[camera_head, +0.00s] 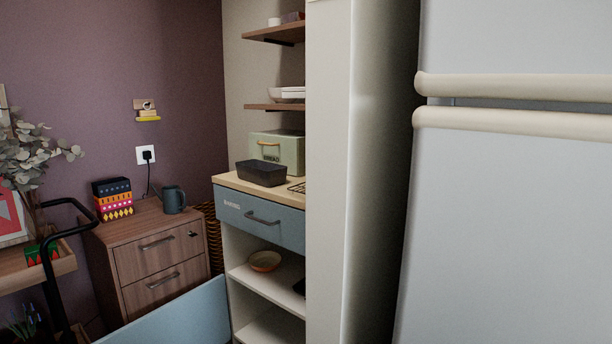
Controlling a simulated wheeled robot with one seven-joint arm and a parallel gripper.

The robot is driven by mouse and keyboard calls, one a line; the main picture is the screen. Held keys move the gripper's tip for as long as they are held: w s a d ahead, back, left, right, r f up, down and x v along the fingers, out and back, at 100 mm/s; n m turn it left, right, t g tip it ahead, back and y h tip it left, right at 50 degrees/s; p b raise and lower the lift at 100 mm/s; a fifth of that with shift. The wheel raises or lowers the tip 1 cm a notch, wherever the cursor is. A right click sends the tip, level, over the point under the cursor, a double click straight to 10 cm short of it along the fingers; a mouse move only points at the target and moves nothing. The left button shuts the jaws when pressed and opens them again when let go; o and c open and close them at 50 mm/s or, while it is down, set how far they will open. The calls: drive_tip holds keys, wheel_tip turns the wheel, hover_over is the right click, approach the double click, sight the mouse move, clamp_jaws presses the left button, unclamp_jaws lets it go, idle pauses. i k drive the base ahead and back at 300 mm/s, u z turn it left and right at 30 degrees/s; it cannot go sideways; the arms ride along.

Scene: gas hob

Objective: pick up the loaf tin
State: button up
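The loaf tin (262,174) is a dark, rectangular, open-topped tin in the camera_head view. It sits on the light wooden worktop (232,182), left of the picture's middle. It stands in front of a pale green bread box (278,151) with a brass-coloured handle. Nothing visible is in contact with the tin from above. My gripper is not in view.
A tall pale panel (330,200) and a large white fridge (510,220) fill the right side. Below the worktop are a blue drawer (258,217) and open shelves with an orange dish (264,261). A lowered blue door (175,318) sticks out at the bottom.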

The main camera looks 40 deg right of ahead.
sight(268, 175)
drive_tip(key=i, duration=1.35)
